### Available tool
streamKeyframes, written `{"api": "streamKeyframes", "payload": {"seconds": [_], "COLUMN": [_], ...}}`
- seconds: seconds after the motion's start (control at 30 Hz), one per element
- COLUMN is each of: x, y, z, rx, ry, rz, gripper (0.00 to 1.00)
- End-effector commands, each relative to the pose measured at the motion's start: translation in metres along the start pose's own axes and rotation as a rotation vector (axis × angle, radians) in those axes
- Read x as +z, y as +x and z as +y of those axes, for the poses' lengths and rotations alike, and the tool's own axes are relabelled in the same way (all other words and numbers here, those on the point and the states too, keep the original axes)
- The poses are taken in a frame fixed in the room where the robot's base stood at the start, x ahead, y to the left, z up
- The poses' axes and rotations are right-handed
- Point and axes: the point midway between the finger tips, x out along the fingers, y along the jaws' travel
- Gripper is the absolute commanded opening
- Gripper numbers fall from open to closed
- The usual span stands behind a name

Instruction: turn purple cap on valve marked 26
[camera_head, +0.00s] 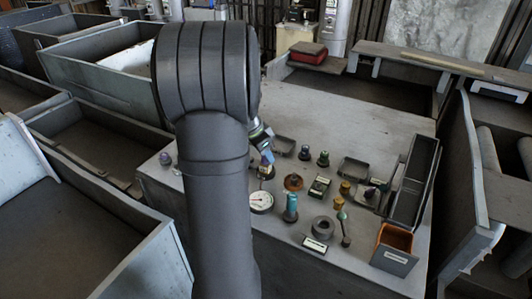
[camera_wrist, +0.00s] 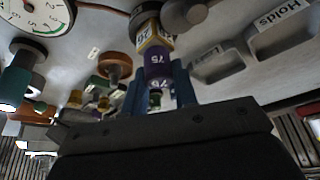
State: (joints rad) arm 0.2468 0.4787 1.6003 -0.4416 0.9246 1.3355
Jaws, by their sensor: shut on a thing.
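A purple cap (camera_wrist: 157,62) with white digits sits on a valve with a yellow and white label (camera_wrist: 152,32). The label's digits are upside down in the wrist view and hard to read. My gripper (camera_wrist: 159,74) has its two blue fingers on either side of the purple cap and is shut on it. In the head view my gripper (camera_head: 266,156) points down at the bench, just right of my dark arm link. The cap is mostly hidden there by the fingers and arm.
A round gauge (camera_head: 261,201) and a teal-topped fitting (camera_head: 290,208) stand close by. An orange-brown knob (camera_head: 293,182) is to the right. Several small valves, trays and an orange-lined bin (camera_head: 393,250) crowd the bench's right side. The bench's back (camera_head: 340,110) is clear.

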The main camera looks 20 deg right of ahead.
Motion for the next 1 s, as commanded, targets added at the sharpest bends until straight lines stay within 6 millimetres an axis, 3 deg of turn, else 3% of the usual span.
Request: {"api": "streamKeyframes", "payload": {"seconds": [0.23, 1.0], "x": [0.0002, -0.0001], "y": [-0.0011, -0.0015], "z": [-0.0025, -0.0027], "rx": [0.076, 0.148], "ry": [0.2, 0.38], "rz": [-0.001, -0.001], "gripper": [0.04, 0.0]}}
